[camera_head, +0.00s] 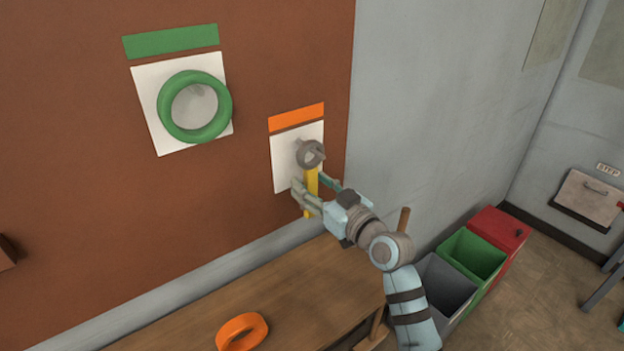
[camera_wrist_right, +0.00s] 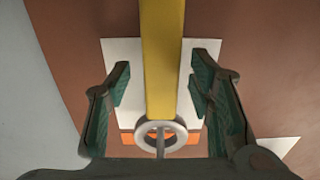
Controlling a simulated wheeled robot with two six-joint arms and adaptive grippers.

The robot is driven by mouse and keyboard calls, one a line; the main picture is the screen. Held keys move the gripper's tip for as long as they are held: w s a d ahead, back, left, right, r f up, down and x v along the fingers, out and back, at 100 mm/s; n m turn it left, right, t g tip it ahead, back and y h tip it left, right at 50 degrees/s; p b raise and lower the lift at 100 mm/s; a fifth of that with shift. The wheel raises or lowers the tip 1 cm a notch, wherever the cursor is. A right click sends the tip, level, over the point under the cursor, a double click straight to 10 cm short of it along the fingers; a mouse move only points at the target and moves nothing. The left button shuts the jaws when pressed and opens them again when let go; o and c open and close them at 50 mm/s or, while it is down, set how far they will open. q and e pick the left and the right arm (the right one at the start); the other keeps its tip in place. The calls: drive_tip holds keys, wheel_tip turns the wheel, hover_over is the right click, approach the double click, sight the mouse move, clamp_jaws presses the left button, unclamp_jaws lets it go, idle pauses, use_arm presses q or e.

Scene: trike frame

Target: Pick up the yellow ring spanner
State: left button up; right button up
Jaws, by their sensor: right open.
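The yellow ring spanner (camera_head: 311,186) hangs upright on the brown board, in front of a white card with an orange strip above it. Its grey ring end is at the top and its yellow handle points down. My right gripper (camera_head: 318,192) is open, with its fingers on either side of the handle. In the right wrist view the yellow handle (camera_wrist_right: 162,60) runs between the two green-padded fingers (camera_wrist_right: 160,92), with a gap on both sides. The grey ring (camera_wrist_right: 160,134) sits around a peg. My left gripper is not in view.
A green ring (camera_head: 224,112) hangs on the board at the upper left. An orange ring (camera_head: 241,331) lies on the wooden bench (camera_head: 290,290) below. Grey, green and red bins (camera_head: 498,232) stand on the floor to the right.

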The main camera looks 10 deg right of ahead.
drive_tip(key=shift+w+a+f, duration=0.1)
drive_tip(key=shift+w+a, duration=0.2)
drive_tip(key=shift+w, duration=0.2)
drive_tip(key=shift+s+d, duration=0.1)
clamp_jaws()
